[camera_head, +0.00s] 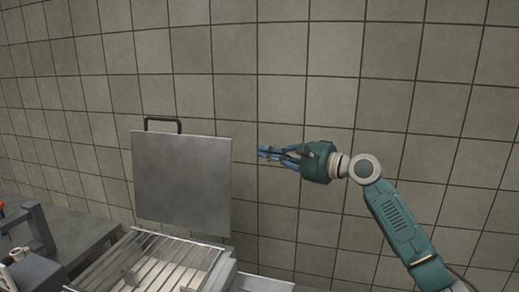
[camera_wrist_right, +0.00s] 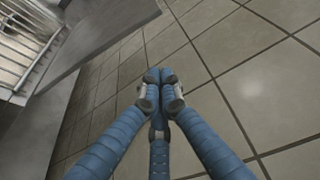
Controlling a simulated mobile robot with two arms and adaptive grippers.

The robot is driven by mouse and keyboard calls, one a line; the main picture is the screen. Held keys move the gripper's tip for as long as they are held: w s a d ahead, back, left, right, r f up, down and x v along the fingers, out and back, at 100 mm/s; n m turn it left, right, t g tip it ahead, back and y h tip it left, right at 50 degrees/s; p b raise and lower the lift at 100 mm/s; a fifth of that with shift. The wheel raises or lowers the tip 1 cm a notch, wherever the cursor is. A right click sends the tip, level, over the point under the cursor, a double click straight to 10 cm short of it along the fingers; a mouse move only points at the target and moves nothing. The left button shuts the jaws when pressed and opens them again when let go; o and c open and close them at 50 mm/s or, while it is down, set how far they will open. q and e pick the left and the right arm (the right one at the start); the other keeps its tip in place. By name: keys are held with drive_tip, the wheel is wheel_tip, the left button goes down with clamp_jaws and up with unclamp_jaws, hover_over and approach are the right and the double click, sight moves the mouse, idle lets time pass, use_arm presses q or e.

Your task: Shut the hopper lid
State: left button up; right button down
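The hopper lid (camera_head: 182,188) is a flat grey metal plate that stands upright, open, at the back of the hopper. A dark handle (camera_head: 163,119) sticks up from its top edge. The hopper (camera_head: 222,270) below it has a slatted metal grate on top. My right gripper (camera_head: 263,153) is to the right of the lid's upper part, with blue fingers pointing left toward it; I see no contact. In the right wrist view, its fingertips (camera_wrist_right: 160,77) are together with nothing between them. The lid also shows there at upper left (camera_wrist_right: 105,28). My left gripper is out of view.
A tiled wall (camera_head: 300,60) stands behind everything. A grey counter (camera_head: 75,232) at the left carries a dark grey device (camera_head: 38,225). The space above the grate, in front of the lid, looks clear.

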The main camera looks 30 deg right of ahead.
drive_tip(key=w+a+p, duration=0.4)
drive_tip(key=a+p, duration=0.2)
drive_tip(key=shift+w+a, duration=0.3)
drive_tip(key=shift+w, duration=0.05)
drive_tip(key=shift+r, duration=0.1)
